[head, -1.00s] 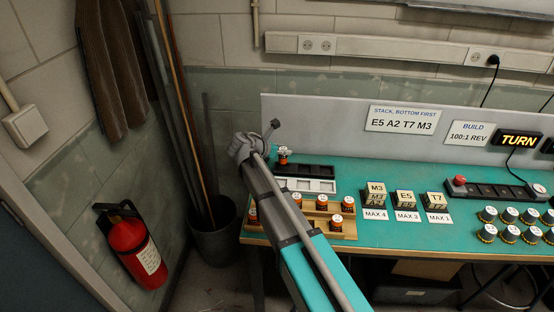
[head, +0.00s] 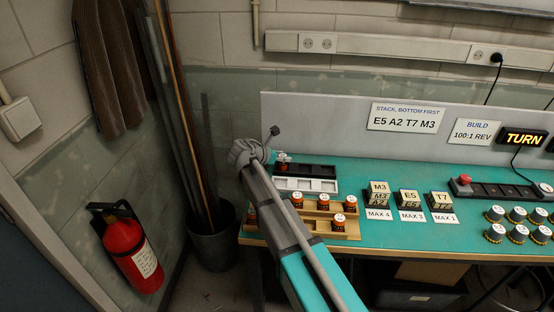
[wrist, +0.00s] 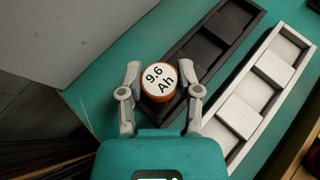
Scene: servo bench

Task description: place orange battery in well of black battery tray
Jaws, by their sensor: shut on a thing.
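The orange battery (wrist: 159,83), with a white top reading "9.6 Ah", stands upright between the two fingers of my gripper (wrist: 160,88), which is shut on it. In the wrist view it is over the near end of the black battery tray (wrist: 207,48) and hides part of that end. The tray's wells further along look empty. In the head view the battery (head: 282,157) is at the left end of the black tray (head: 318,172), partly hidden by my arm. I cannot tell whether its base is inside the well or just above it.
A white tray (wrist: 247,104) with empty wells lies parallel beside the black one. A wooden rack (head: 345,236) with several orange batteries stands in front. Stacked blocks (head: 409,199) and dark knobs with white tops (head: 495,233) are to the right. A grey panel (head: 330,120) rises behind.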

